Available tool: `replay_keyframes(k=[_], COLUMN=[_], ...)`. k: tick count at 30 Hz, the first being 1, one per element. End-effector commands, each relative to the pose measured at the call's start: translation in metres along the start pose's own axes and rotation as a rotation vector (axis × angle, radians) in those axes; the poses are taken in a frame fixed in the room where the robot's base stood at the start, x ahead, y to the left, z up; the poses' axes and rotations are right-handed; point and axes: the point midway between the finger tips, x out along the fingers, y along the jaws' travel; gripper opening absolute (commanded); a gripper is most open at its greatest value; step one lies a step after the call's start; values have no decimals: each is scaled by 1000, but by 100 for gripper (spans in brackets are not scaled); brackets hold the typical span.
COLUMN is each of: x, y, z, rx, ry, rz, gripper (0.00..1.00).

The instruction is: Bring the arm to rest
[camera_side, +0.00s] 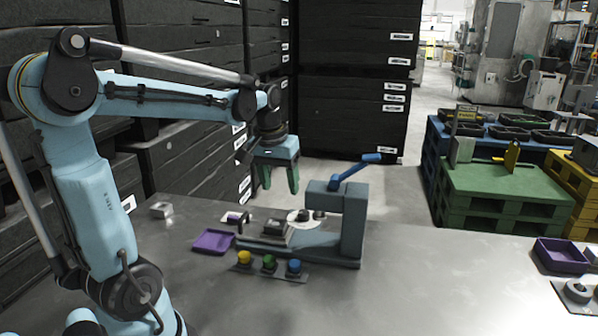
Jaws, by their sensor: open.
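My gripper (279,178) hangs from the end of my light-blue arm (90,190), pointing down. Its two green fingers are apart, with nothing visible between them. It is above the table, up and to the left of the blue-grey machine (345,225), and clear of it. The machine has a raised blue lever (357,170), a round pale plate (299,216) and a small block on its base. The arm reaches from the left side of the picture across to the gripper.
On the metal table (420,285) are a purple tray (213,241), a button strip (269,266), a small metal block (161,210) and another purple tray (561,256) at right. Black crates (350,110) stand behind. The table's front middle is clear.

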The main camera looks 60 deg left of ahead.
Motion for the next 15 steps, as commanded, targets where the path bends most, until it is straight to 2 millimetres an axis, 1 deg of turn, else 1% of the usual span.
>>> replay_keyframes(k=[1, 5, 8, 9, 12, 15], x=[-1, -1, -2, -2, -1, 1], y=[6, 23, 47, 59, 82, 99], z=[12, 39, 63, 73, 97, 117], rx=[26, 110, 221, 275, 394, 488], ry=[20, 83, 153, 185, 258, 319], rz=[7, 32, 68, 87, 133, 175], gripper=[61, 61, 61, 61, 61, 61])
